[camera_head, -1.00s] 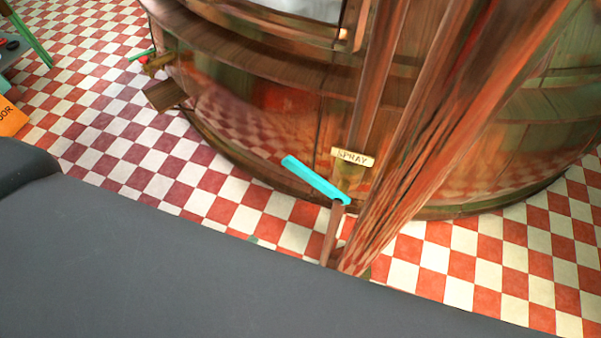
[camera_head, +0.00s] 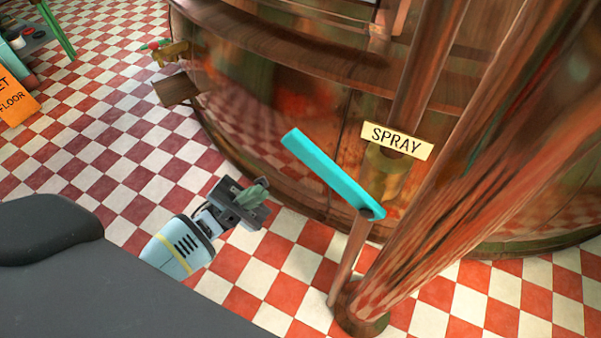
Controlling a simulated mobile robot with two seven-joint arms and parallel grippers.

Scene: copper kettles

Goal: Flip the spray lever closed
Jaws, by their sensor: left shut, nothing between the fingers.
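The spray lever (camera_head: 330,172) is a bright cyan bar on a copper pipe. It slants from its upper left free end down to its pivot at the lower right. A cream sign reading SPRAY (camera_head: 397,140) sits just above the pivot. My left gripper (camera_head: 258,192) is below and to the left of the lever's free end, apart from it in the picture. Its fingers are shut and empty. My right gripper is not in view.
A thick copper pipe (camera_head: 452,170) rises to the right of the lever. The large copper kettle (camera_head: 270,100) stands behind it. An orange wet floor sign (camera_head: 14,98) stands at the far left. Checkered floor (camera_head: 110,150) lies open on the left.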

